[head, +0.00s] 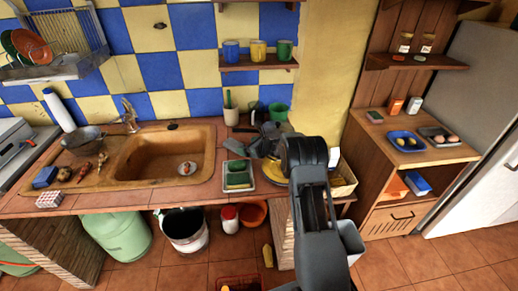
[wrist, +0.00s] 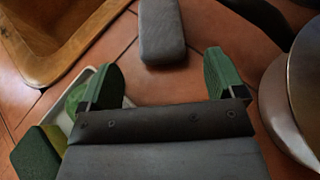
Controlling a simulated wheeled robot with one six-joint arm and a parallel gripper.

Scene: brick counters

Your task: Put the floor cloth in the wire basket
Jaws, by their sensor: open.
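A grey, rounded, flat pad (wrist: 162,32), which may be the folded floor cloth, lies on the tiled counter in the wrist view. My gripper (wrist: 162,74) is open and empty, its green-padded fingers spread just short of the pad's near end, apart from it. In the head view my gripper (head: 258,143) is over the counter to the right of the sink; its fingers are hard to make out there. A wire rack (head: 62,40) with plates hangs on the wall at upper left. I cannot tell whether it is the wire basket.
The sink (head: 165,158) is left of my gripper. A tray with green sponges (head: 237,176) lies close by, left of my fingers in the wrist view. Plates (wrist: 275,110) are at right. A cream box (head: 343,180) stands beside my arm. A red crate (head: 237,280) is on the floor.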

